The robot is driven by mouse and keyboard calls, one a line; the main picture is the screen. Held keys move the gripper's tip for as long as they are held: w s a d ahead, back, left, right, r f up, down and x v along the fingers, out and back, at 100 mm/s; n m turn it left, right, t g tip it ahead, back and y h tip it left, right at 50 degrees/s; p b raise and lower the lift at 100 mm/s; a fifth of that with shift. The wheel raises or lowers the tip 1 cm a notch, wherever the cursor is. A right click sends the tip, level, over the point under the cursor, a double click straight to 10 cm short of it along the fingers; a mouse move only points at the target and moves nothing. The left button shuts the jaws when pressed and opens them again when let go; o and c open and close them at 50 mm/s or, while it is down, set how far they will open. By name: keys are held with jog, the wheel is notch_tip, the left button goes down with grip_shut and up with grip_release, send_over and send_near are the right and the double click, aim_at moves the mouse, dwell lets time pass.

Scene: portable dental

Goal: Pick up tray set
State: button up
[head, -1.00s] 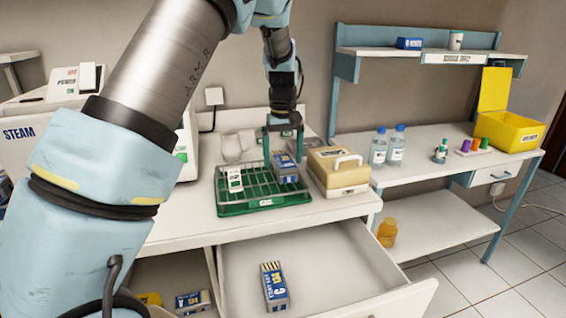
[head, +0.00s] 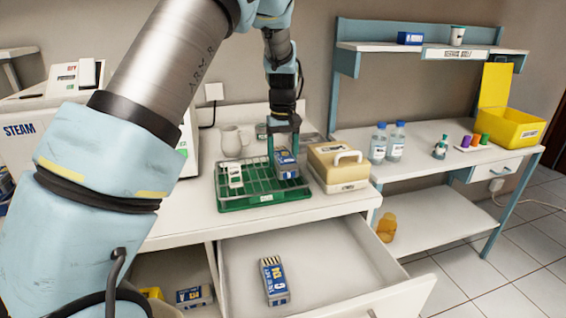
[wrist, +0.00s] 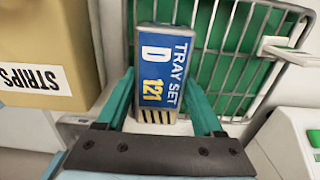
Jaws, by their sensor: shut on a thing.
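A blue tray set (head: 287,168) with a grey edge is in the green wire-grid rack (head: 240,204) on the counter, at its right side. In the wrist view the tray set (wrist: 163,62) reads "TRAY SET D 121". My gripper (head: 283,150) reaches down from above with its green fingers on either side of this pack, shut on it. In the wrist view my gripper (wrist: 158,85) has a finger along each side of the pack. Whether the pack has left the rack, I cannot tell.
A tan strips box (head: 338,176) stands close right of the rack. A white mug (head: 232,142) is behind it. Below, an open drawer (head: 330,262) holds another blue pack (head: 274,281); one more (head: 194,297) lies in the lower left compartment. A side table (head: 440,170) stands right.

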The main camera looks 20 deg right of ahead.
jog(key=c, duration=0.4)
grip_shut()
jog(key=shift+r, duration=0.15)
